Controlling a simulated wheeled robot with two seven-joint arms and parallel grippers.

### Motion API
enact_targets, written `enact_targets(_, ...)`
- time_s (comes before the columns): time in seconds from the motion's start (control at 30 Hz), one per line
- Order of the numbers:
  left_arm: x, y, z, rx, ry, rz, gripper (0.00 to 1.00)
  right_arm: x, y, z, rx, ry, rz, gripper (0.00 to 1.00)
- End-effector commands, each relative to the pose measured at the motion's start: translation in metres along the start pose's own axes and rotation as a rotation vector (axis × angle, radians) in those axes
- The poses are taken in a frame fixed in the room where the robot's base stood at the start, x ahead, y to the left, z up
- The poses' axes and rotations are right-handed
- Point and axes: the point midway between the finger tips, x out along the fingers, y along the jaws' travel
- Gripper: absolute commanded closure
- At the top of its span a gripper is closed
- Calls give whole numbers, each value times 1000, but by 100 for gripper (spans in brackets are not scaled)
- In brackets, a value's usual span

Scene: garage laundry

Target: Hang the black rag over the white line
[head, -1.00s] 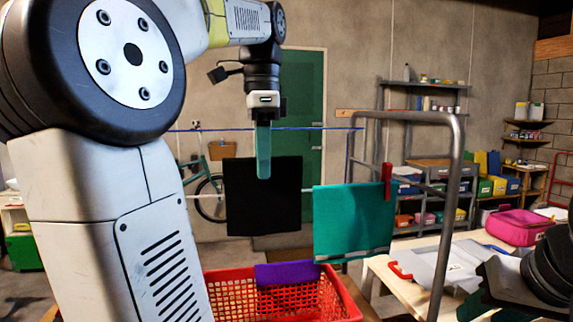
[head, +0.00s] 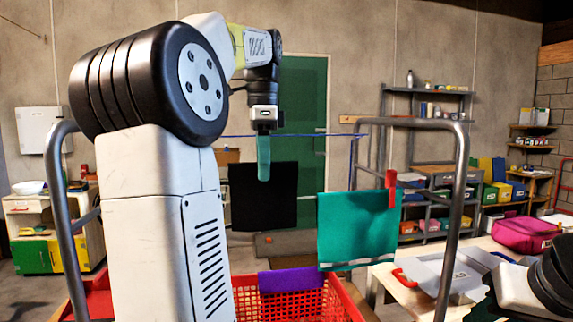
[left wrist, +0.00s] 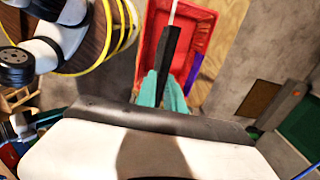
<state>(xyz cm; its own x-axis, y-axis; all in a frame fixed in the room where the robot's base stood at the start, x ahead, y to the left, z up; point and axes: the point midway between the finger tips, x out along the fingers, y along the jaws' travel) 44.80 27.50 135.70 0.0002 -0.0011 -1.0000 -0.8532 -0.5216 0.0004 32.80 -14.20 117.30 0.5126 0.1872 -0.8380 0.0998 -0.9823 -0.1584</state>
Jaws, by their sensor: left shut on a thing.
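My left gripper (head: 264,158) is shut on the black rag (head: 262,200) near the middle of its top edge. The rag hangs down flat from the teal fingers. The white line (head: 308,196) shows as a short stretch between the black rag and the teal cloth. The rag's top edge is above the line's height. In the left wrist view the rag (left wrist: 170,48) is seen nearly edge-on, in line with the white line (left wrist: 174,12). I cannot tell whether the rag touches the line. My right gripper is out of view; only part of that arm shows.
A teal cloth (head: 357,228) with a red peg (head: 391,188) hangs to the right of the rag. A red basket (head: 290,300) with a purple cloth (head: 291,280) stands below. Grey metal posts (head: 459,190) rise at both sides. A table with a pink case (head: 525,236) is at right.

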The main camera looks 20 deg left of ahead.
Motion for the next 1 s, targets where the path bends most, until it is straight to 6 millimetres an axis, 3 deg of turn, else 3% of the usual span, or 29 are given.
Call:
enact_targets(0.7,57,1,0,-1,0,1,100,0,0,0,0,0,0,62)
enact_targets(1.0,70,1,0,-1,0,0,100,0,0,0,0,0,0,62)
